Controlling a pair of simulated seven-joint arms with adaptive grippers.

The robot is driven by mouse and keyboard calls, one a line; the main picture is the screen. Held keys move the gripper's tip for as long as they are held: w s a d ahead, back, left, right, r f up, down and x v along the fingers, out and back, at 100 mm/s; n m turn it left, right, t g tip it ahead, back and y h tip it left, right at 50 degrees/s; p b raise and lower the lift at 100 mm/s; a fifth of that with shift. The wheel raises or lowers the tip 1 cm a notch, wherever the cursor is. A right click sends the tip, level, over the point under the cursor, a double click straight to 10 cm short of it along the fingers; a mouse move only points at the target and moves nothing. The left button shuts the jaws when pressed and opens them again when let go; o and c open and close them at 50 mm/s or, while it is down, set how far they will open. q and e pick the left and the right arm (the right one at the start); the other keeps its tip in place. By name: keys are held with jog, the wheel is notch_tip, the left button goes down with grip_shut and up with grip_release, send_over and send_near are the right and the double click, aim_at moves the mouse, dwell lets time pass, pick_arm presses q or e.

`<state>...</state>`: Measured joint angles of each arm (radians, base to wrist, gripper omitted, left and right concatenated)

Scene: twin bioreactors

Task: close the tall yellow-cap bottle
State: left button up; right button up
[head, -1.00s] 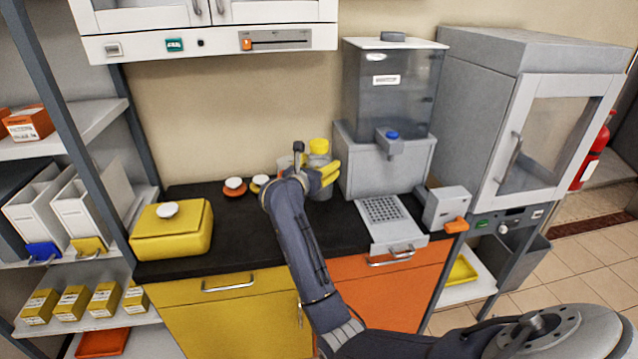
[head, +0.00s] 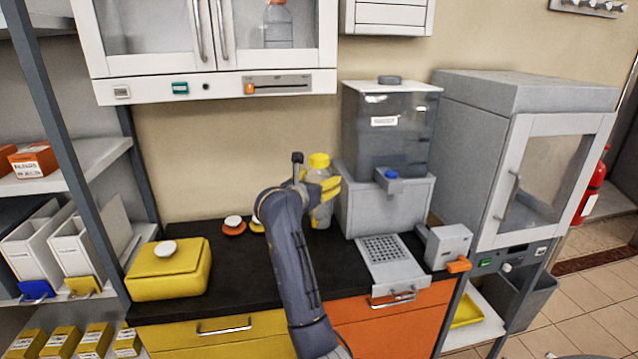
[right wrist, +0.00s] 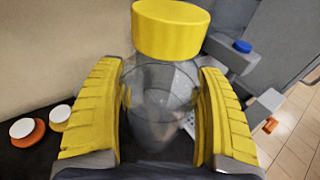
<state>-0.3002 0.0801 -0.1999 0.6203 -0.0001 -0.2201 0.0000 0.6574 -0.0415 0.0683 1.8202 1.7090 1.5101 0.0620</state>
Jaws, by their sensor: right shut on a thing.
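The tall clear bottle (head: 322,212) with its yellow cap (head: 319,160) is at the back of the black counter, left of the grey dispenser. My right gripper (head: 327,187) is shut on the bottle's clear body, below the cap. In the right wrist view the yellow fingers (right wrist: 160,110) stand either side of the clear body (right wrist: 160,88). The yellow cap (right wrist: 171,28) is at the bottle's top; I cannot tell how tightly it sits. The bottle looks upright, and whether its base touches the counter is unclear. My left gripper is not in view.
An orange lid with a white top (head: 234,226) and a partly hidden yellow one lie left of the bottle. A yellow box (head: 168,270) stands at the counter's left. The grey dispenser (head: 388,205) is close on the bottle's right. The wall cabinet (head: 215,85) hangs above.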

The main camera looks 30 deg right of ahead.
aim_at(305, 179)
jog(key=o, duration=1)
jog(key=c, duration=1)
jog(key=shift+w+a+r, duration=0.1)
jog(key=shift+r, duration=0.1)
jog(key=a+r+n+t+y, duration=0.1)
jog(key=a+r, duration=0.1)
jog(key=a+r+n+t+y, duration=0.1)
jog(key=a+r, duration=0.1)
jog(key=shift+w+t, duration=0.1)
jog(key=shift+t, duration=0.3)
jog(key=s+a+f+n+t+y, duration=0.2)
jog(key=s+a+f+n+y, duration=0.25)
jog(key=a, duration=0.35)
jog(key=s+a+f+n+t+y, duration=0.2)
jog(key=s+a+f+n+y, duration=0.3)
jog(key=a, duration=0.4)
jog(key=shift+m+y, duration=0.25)
jog(key=shift+y, duration=0.6)
jog(key=shift+s+a+f, duration=0.3)
jog(key=shift+s+f, duration=0.75)
jog(key=shift+f, duration=0.35)
jog(key=shift+s+a+f, duration=0.25)
jog(key=shift+s+f, duration=0.8)
jog(key=shift+f, duration=0.3)
jog(key=shift+s+a+f, duration=0.3)
jog(key=shift+s+f, duration=0.75)
jog(key=shift+f, duration=0.35)
